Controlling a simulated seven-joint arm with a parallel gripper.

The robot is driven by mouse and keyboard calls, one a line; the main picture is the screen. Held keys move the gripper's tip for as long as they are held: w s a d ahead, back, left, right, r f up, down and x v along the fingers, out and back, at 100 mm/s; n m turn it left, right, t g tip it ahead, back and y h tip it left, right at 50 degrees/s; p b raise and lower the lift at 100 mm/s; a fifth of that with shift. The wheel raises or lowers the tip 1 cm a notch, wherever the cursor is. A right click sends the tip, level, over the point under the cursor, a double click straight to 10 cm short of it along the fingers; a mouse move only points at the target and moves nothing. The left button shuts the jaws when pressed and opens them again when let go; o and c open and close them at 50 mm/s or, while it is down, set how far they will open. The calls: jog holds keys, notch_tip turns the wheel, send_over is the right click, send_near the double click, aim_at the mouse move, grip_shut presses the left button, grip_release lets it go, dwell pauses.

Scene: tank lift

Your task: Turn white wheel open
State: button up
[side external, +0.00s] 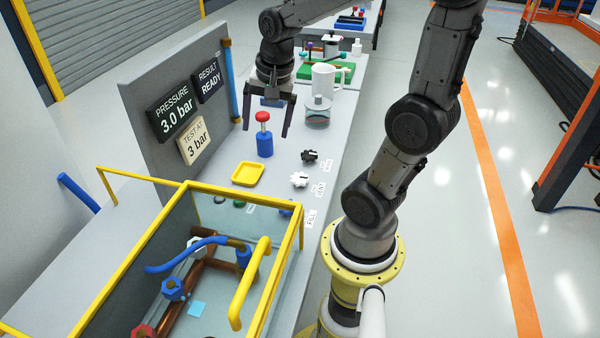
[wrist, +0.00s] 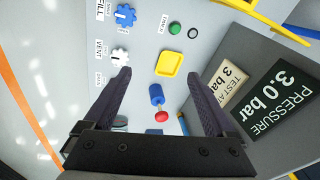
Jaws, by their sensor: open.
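The white wheel (side external: 299,179) is a small toothed handwheel on the grey bench, beside a printed label. It also shows in the wrist view (wrist: 120,57), next to the label VENT, just beyond the tip of the left finger. My gripper (side external: 266,130) is open and empty, pointing down above the bench at the back, beyond the white wheel and apart from it. In the wrist view its two fingers (wrist: 160,72) are spread wide, with nothing between them at their height.
A blue post with a red knob (side external: 264,140) stands below my gripper. A yellow tray (side external: 248,174), black wheel (side external: 310,156) and blue wheel (wrist: 125,15) are nearby. A yellow-framed glass tank (side external: 303,225) stands in front; a panel reading 3.0 bar (side external: 173,110) rises left.

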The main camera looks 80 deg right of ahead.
aim_at(300, 176)
jog(key=s+d+f+m+g+y, duration=0.1)
jog(key=s+d+f+m, duration=0.15)
jog(key=d+f, duration=0.2)
jog(key=s+d+f+m+g, duration=0.1)
jog(key=s+d+f+m, duration=0.15)
jog(key=d, duration=0.35)
jog(key=f, duration=1.4)
jog(key=shift+w+a, duration=0.15)
jog(key=shift+a, duration=0.05)
jog(key=shift+c, duration=0.2)
jog(key=c, duration=1.3)
